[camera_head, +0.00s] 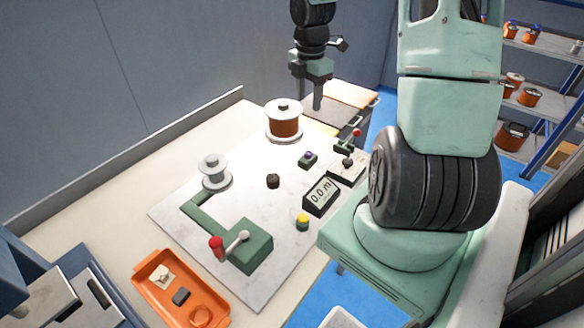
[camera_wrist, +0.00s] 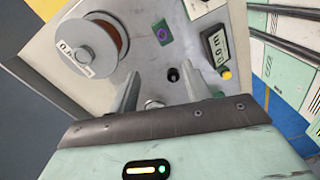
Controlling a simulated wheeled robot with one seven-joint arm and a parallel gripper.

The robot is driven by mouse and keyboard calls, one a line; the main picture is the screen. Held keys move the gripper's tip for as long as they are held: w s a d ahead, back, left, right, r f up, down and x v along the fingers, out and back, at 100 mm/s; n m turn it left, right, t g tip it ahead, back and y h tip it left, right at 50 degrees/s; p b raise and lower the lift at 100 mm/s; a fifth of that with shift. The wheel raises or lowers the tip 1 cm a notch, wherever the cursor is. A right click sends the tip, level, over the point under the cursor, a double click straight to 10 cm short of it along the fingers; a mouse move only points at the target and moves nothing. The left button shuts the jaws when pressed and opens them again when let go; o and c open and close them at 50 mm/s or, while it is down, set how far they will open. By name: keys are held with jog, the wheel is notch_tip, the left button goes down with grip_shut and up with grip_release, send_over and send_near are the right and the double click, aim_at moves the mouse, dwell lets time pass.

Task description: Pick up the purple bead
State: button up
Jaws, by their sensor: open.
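The purple bead (camera_head: 308,154) sits on a small dark green block (camera_head: 307,162) on the white board, right of the copper spool. In the wrist view the bead (camera_wrist: 163,33) shows as a purple ring on its green block, beyond the fingertips. My gripper (camera_head: 317,103) hangs at the back of the bench, beyond the bead and apart from it. In the wrist view my gripper's two fingers (camera_wrist: 160,82) stand apart with no object held between them.
The copper spool (camera_head: 284,122) stands left of the bead. A display box (camera_head: 321,196), a yellow button (camera_head: 302,222) and a dark knob (camera_head: 273,181) stand nearby. A green winder with a red knob (camera_head: 215,243) and an orange tray (camera_head: 151,264) are nearer the front.

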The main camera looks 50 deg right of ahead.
jog(key=f, duration=0.1)
send_over(308, 153)
jog(key=f, duration=1.1)
jog(key=shift+w+d+f, duration=0.15)
jog(key=shift+d, duration=0.05)
jog(key=shift+a+f+p, duration=0.2)
jog(key=shift+f+p, duration=0.2)
jog(key=shift+f, duration=2.3)
grip_shut()
